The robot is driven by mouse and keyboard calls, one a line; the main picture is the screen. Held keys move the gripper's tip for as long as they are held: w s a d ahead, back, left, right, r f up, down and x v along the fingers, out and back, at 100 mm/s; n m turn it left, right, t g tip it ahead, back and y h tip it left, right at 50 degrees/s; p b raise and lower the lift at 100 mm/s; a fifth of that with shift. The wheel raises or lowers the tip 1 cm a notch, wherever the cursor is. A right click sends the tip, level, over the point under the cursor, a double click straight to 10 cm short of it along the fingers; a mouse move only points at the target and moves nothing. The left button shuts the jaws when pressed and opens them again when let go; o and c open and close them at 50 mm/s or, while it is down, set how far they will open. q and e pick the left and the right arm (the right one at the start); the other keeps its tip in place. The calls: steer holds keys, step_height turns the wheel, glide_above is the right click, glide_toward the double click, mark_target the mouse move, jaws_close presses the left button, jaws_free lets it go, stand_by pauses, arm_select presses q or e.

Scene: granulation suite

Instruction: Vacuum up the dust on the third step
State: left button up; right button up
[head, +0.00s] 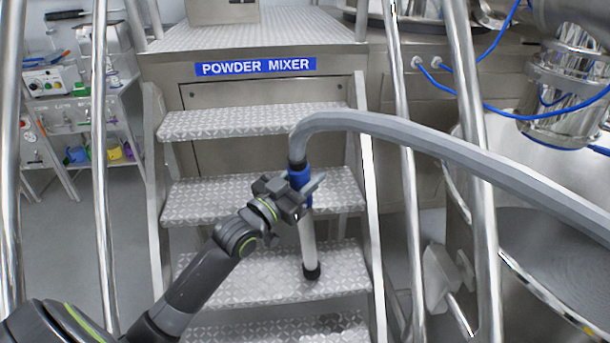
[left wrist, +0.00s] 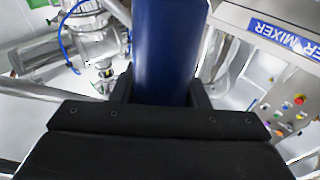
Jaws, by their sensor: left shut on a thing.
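The vacuum wand has a blue grip (head: 299,177), a clear tube (head: 307,240) and a dark nozzle end (head: 312,272). A thick grey hose (head: 430,143) runs from its top to the right. My left gripper (head: 303,190) is shut around the blue grip, which also fills the middle of the left wrist view (left wrist: 170,50). The wand is nearly upright. Its nozzle is at the metal step (head: 250,277) third below the platform; I cannot tell if it touches. No clear dust shows there. The lowest visible step has a darker mottled patch (head: 335,322). My right gripper is out of view.
Two upper steps (head: 250,121) (head: 215,200) lead to a platform marked POWDER MIXER (head: 256,67). Shiny handrails (head: 408,180) flank the stairs. A steel vessel (head: 560,255) stands at right, shelves (head: 90,120) at left. The floor left of the stairs is clear.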

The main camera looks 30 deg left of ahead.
arm_select(q)
steer(key=shift+r, duration=0.15)
stand_by(0.4)
step_height(320, 180, up, 8)
steer(key=p, duration=0.8)
steer(key=shift+s+d, duration=0.1)
steer(key=shift+d, duration=0.45)
steer(key=s+d+r+n+y, duration=0.2)
steer(key=s+d+r+y, duration=0.2)
steer(key=d, duration=0.4)
steer(key=shift+s+d+r+n+t+y, duration=0.2)
steer(key=shift+s+n+t+y, duration=0.1)
steer(key=shift+s, duration=0.05)
